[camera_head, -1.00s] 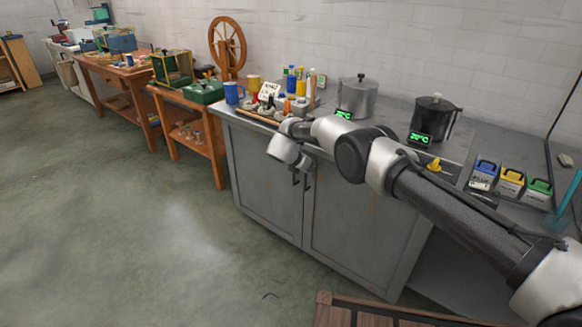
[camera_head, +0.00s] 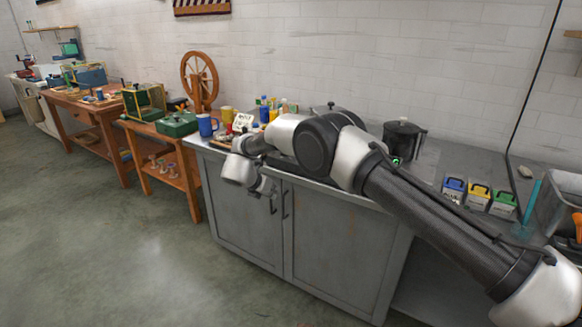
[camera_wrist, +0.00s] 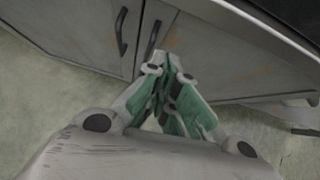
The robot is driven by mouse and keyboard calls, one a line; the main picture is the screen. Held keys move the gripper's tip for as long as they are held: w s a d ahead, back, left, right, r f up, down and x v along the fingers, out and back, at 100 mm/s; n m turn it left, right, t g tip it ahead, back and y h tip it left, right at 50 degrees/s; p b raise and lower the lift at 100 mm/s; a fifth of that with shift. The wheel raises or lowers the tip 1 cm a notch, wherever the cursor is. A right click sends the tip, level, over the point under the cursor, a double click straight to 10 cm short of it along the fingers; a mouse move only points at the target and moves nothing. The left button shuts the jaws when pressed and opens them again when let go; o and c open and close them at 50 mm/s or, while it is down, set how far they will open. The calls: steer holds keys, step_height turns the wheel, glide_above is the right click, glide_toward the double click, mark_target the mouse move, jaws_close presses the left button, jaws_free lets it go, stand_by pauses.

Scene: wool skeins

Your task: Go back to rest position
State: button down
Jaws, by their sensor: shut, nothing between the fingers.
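My gripper (camera_wrist: 166,62) shows in the wrist view with its green-padded fingers together and nothing between them. It points at the grey cabinet doors (camera_wrist: 95,30), near the black handles. In the head view my gripper (camera_head: 268,190) is small and partly hidden by the wrist. It hangs in front of the grey cabinet (camera_head: 335,230), below the edge of its top. My arm reaches across the right side of that view, over the counter.
On the counter stand a black pot (camera_head: 404,140), a blue mug (camera_head: 207,125) and several small bottles. Blue, yellow and green-topped boxes (camera_head: 478,196) sit at the right. A spinning wheel (camera_head: 200,80) stands on a wooden bench to the left. The floor (camera_head: 130,260) at left is clear.

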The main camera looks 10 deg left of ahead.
steer(key=a+n+t+y, duration=0.1)
steer(key=a+n+y, duration=0.25)
steer(key=n, duration=0.55)
steer(key=a+n+y, duration=0.2)
steer(key=n+y, duration=0.2)
steer(key=n, duration=0.5)
steer(key=s+d+r+n+g+y, duration=0.3)
steer(key=s+d+r+n+g, duration=0.2)
steer(key=s+d+r+n, duration=0.65)
steer(key=s+d+r+n+h, duration=0.2)
steer(key=s+d+r, duration=0.5)
steer(key=s+d, duration=0.4)
steer(key=s+d+r+n+h, duration=0.2)
steer(key=s+d+r+n, duration=0.3)
steer(key=d, duration=1.6)
steer(key=s+d+r+n+h, duration=0.3)
steer(key=s+d+r, duration=0.8)
steer(key=s+d, duration=0.6)
steer(key=shift+n, duration=0.35)
